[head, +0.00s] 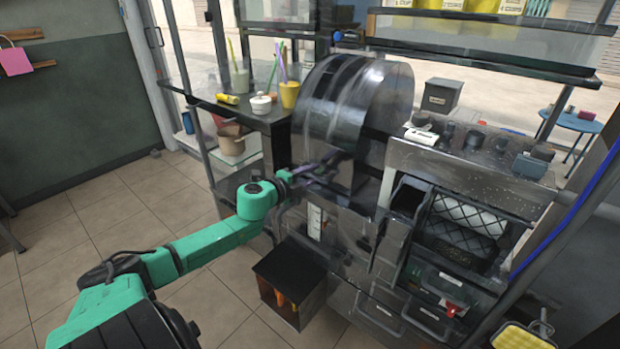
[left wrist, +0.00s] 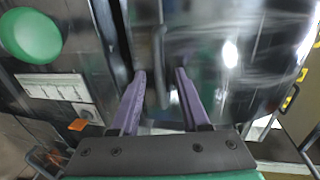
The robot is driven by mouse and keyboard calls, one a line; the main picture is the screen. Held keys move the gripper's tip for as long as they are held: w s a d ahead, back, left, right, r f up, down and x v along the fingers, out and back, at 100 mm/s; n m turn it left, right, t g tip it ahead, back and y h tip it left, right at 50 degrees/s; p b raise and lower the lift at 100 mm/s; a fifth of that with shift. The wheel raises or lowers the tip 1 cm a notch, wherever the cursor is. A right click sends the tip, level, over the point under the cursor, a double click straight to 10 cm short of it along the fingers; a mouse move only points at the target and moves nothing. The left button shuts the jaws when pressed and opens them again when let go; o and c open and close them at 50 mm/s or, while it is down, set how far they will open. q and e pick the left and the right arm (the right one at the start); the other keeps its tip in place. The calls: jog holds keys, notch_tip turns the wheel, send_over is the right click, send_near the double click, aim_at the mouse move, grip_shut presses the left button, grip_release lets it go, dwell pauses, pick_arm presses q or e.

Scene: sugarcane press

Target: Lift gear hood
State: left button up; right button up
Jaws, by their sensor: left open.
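The gear hood (head: 340,105) is a shiny, rounded metal cover on the press in the middle of the head view. It also fills the upper part of the left wrist view (left wrist: 215,70). My left gripper (head: 328,166) is at the lower front of the hood. In the left wrist view my left gripper (left wrist: 161,80) has its two purple-grey fingers apart. A thin upright metal handle (left wrist: 160,45) on the hood shows between and just beyond the fingertips. Whether they touch it I cannot tell. My right gripper is not in view.
A side counter (head: 245,108) with cups is left of the press. A green round button (left wrist: 30,35) is left of my fingers. Tiled floor on the left is free.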

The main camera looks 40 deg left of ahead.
pick_arm(q)
grip_shut()
dwell(1.4)
